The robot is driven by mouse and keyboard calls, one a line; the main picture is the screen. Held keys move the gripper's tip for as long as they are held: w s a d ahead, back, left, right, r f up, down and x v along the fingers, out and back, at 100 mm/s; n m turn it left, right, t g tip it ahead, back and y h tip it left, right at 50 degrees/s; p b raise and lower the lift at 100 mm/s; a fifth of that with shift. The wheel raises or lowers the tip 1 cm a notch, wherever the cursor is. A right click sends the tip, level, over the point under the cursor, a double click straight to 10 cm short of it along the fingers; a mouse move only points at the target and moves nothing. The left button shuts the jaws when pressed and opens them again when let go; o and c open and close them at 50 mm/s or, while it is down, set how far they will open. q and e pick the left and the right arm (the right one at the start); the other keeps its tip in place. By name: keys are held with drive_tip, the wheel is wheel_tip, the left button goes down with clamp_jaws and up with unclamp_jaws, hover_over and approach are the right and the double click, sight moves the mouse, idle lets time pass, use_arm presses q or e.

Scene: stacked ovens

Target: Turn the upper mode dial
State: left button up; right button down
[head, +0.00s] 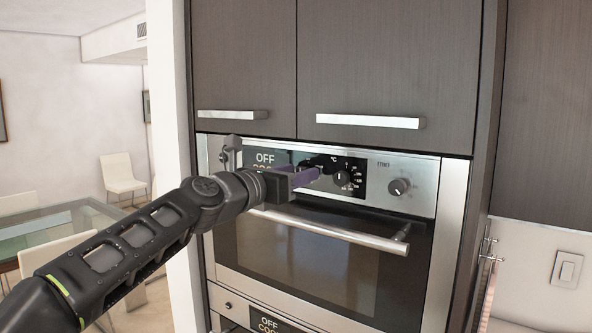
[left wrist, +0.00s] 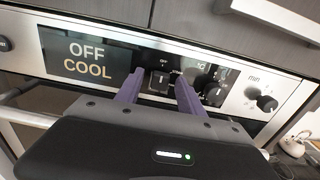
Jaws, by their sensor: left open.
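The upper oven's control panel (head: 375,163) has a lit display reading OFF COOL (left wrist: 88,58) and several knobs. A black knob, which appears to be the mode dial (left wrist: 159,82), sits just right of the display in the left wrist view, framed between my purple fingers. In the head view the gripper largely covers it. My left gripper (head: 308,173) is open in front of the panel, one finger on each side of that knob. I cannot tell whether the fingers touch it. My right gripper is not in view.
The temperature dial (head: 343,178) is close to the right of my fingers, with the min dial (head: 399,186) farther right. The oven handle (head: 330,229) juts out below. Cabinet handles (head: 370,121) are above. A second oven panel (head: 265,318) is lower down.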

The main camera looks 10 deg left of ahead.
use_arm(q)
drive_tip(key=shift+c, duration=0.3)
clamp_jaws()
